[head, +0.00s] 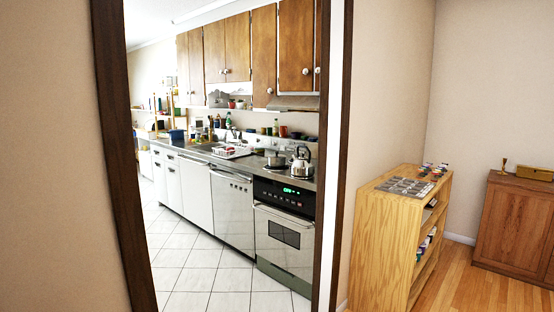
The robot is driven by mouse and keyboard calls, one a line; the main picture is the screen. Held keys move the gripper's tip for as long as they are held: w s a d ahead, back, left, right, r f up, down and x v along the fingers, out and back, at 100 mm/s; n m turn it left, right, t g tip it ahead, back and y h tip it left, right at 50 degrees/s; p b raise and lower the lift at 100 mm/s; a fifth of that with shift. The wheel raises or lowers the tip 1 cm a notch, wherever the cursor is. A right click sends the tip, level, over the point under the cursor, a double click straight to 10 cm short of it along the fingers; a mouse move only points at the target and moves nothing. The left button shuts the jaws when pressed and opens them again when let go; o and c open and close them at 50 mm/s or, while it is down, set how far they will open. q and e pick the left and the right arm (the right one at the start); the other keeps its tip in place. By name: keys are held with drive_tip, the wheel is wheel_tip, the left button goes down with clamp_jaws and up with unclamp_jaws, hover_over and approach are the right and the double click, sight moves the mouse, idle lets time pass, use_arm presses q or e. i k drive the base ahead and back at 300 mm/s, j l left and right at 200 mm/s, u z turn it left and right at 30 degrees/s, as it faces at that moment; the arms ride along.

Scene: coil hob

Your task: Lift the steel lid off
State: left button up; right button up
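Through a doorway, a steel pot (276,161) stands on the hob at the right end of the kitchen counter. It looks small and far off, and I cannot clearly make out a lid on it. A shiny steel kettle (302,168) with a dark handle stands just right of the pot. Below them is the oven (284,238), with a black control panel (287,193) and a green display. Neither of my grippers is in view.
A dark door frame (337,150) and the wall (50,160) stand between me and the kitchen. White floor tiles (190,255) in front of the counter are clear. A wooden shelf (385,235) and a brown cabinet (515,230) stand to the right, outside the kitchen.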

sight(275, 156)
drive_tip(key=i+j+z, duration=0.15)
drive_tip(key=i+z, duration=0.2)
drive_tip(key=i, duration=1.75)
drive_tip(key=i+j+u, duration=0.1)
drive_tip(key=i+u, duration=0.7)
drive_tip(key=i+l+u, duration=0.25)
drive_tip(key=i+u, duration=0.15)
drive_tip(key=i+j+z, duration=0.1)
drive_tip(key=i, duration=0.4)
drive_tip(key=i+j+z, duration=0.1)
drive_tip(key=i, duration=0.4)
